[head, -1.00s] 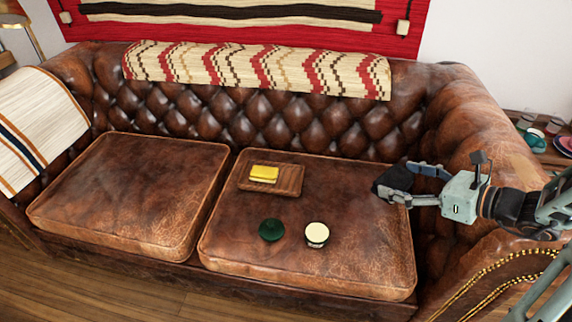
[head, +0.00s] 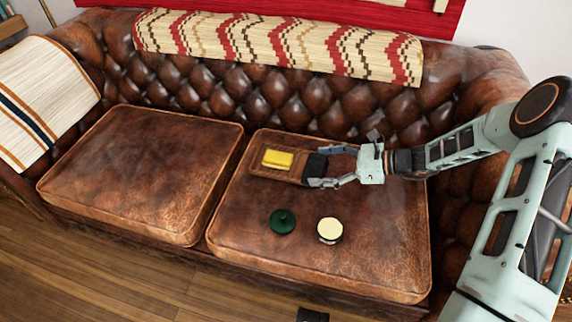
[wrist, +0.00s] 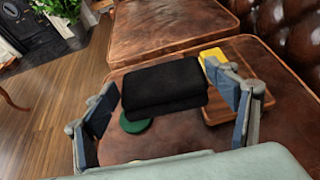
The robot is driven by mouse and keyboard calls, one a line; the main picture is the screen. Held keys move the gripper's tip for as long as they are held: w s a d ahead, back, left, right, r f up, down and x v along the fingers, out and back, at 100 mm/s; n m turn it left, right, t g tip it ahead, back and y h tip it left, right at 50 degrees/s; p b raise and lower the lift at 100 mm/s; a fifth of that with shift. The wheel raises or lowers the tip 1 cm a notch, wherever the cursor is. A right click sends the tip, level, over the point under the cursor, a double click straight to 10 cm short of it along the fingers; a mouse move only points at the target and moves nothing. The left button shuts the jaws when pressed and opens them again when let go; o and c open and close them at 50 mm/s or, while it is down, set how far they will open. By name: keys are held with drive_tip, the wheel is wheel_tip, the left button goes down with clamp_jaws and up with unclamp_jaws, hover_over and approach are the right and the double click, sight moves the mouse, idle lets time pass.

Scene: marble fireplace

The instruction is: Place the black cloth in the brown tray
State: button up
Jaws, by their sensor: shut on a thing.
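My gripper (head: 318,168) is shut on the folded black cloth (head: 315,165). It reaches in from the right over the right seat cushion. In the wrist view the cloth (wrist: 163,85) sits between the two fingers and hides part of the cushion. The brown tray (head: 281,175) is a flat wooden board on the same cushion, with a yellow folded thing (head: 278,159) on it. In the head view the cloth overlaps the tray's right end. In the wrist view the tray (wrist: 218,112) lies to the right of the cloth, partly behind the right finger. The exact height is unclear.
A dark green round thing (head: 282,221) and a small jar with a cream top (head: 330,229) stand in front of the tray. The left seat cushion (head: 140,170) is bare. The tufted sofa back (head: 270,98) rises behind.

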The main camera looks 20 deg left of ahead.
drive_tip(key=shift+a+f+g, duration=0.15)
drive_tip(key=shift+a+f, duration=0.2)
drive_tip(key=shift+a, duration=0.2)
drive_tip(key=shift+a+f+g, duration=0.15)
drive_tip(key=shift+a+f, duration=0.15)
drive_tip(key=shift+a, duration=0.25)
drive_tip(key=w+a+f+b, duration=0.1)
drive_tip(key=w+f+b, duration=0.1)
drive_tip(key=w+f, duration=0.1)
drive_tip(key=w+a+f+b, duration=0.2)
drive_tip(key=w+f, duration=0.1)
drive_tip(key=w, duration=0.2)
drive_tip(key=w+a+f+b, duration=0.1)
drive_tip(key=w+f+b, duration=0.1)
drive_tip(key=w+f, duration=0.1)
drive_tip(key=shift+w+a+f, duration=0.15)
drive_tip(key=shift+w+a, duration=0.05)
drive_tip(key=shift+w, duration=0.2)
drive_tip(key=shift+w+a+f, duration=0.1)
drive_tip(key=shift+w+a, duration=0.05)
drive_tip(key=shift+w, duration=0.25)
drive_tip(key=shift+w+f, duration=0.2)
drive_tip(key=shift+f, duration=0.15)
drive_tip(key=shift+f+b, duration=0.85)
drive_tip(key=shift+f, duration=0.55)
drive_tip(key=shift+f, duration=0.2)
drive_tip(key=o, duration=1.2)
drive_tip(key=shift+r, duration=0.1)
